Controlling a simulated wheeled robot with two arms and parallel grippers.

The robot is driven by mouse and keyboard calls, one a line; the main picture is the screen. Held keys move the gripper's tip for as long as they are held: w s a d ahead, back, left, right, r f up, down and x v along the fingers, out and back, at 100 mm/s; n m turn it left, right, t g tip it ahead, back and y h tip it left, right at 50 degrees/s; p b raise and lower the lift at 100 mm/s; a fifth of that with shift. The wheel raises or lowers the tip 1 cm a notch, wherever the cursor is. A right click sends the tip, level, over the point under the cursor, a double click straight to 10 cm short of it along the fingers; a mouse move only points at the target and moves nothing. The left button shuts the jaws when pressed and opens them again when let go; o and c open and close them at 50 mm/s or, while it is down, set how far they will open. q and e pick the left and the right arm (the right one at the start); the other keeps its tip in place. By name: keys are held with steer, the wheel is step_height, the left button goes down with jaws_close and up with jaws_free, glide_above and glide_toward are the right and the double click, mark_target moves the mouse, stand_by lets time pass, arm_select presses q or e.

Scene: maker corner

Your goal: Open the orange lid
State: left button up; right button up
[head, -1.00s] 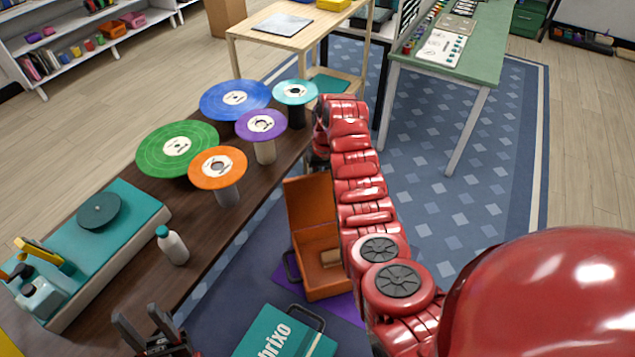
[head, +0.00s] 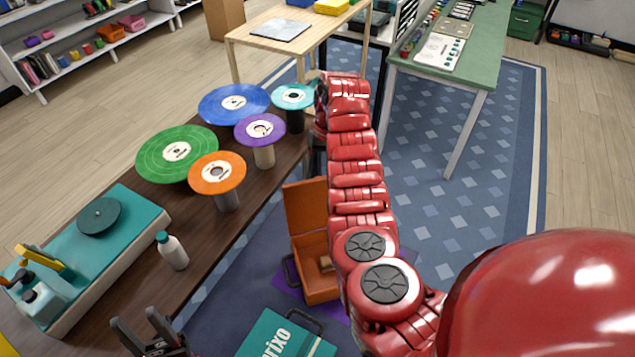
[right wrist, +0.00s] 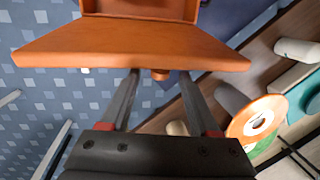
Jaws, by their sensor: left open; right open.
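The orange box (head: 322,287) stands on the floor, with its orange lid (head: 305,207) raised at the back, so the box is open. My arm covers the box's right side. In the right wrist view the orange lid (right wrist: 135,45) spans the top of the picture, with a small orange knob (right wrist: 160,74) under its edge. My right gripper (right wrist: 159,78) is open, its fingertips on either side of the knob at the lid's edge; contact cannot be told. In the head view that gripper is mostly hidden by my arm. My left gripper (head: 136,325) is open and empty at the lower left.
A teal case (head: 285,337) lies on the floor in front of the box. Blue carpet is free to the right.

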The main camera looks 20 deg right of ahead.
step_height(320, 180, up, 10)
steer(key=d+b, duration=0.1)
steer(key=shift+w+d+r+b, duration=0.2)
steer(key=shift+w+d+b, duration=0.05)
steer(key=shift+d+b, duration=0.1)
stand_by(0.3)
